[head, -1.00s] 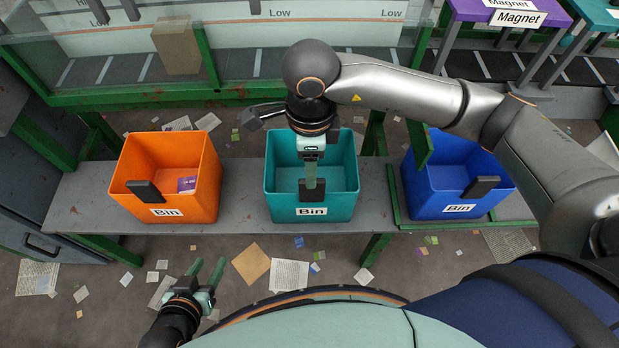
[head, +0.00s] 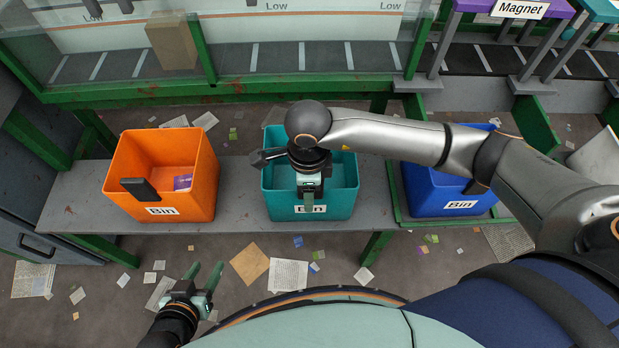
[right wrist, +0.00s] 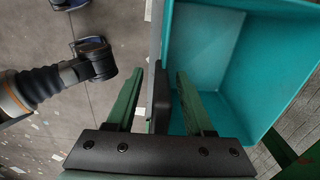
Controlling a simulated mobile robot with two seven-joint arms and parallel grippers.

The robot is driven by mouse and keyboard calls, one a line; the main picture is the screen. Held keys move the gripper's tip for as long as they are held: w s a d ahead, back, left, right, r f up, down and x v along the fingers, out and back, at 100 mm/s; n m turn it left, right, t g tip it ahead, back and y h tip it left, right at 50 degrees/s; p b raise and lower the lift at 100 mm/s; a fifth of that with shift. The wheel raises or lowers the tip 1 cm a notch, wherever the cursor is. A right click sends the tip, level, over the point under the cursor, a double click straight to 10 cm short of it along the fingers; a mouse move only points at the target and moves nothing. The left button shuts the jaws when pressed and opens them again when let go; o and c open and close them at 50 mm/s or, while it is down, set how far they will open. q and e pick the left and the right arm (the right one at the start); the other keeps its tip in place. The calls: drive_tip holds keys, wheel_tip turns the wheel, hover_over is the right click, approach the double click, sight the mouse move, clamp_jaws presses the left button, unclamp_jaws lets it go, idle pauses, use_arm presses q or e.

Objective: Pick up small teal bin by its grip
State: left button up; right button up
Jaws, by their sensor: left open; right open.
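The small teal bin (head: 345,203) stands on the grey bench between an orange and a blue bin. Its "Bin" label is partly covered by my right gripper (head: 310,205), which points down at the bin's front wall. In the right wrist view, the open right gripper (right wrist: 155,85) has one finger outside the teal bin (right wrist: 215,60) and one inside. The bin's dark grip (right wrist: 161,100) shows between the two fingers, and the fingers look apart from it. My left gripper (head: 204,275) is open and empty, low at the left, over the floor.
The orange bin (head: 195,200) holds a small purple item (head: 183,182). The blue bin (head: 425,195) is partly hidden by my right arm. Behind the bench (head: 237,205) runs a green-framed belt with a cardboard box (head: 172,42). Papers litter the floor.

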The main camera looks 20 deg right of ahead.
clamp_jaws()
idle(0.3)
idle(1.1)
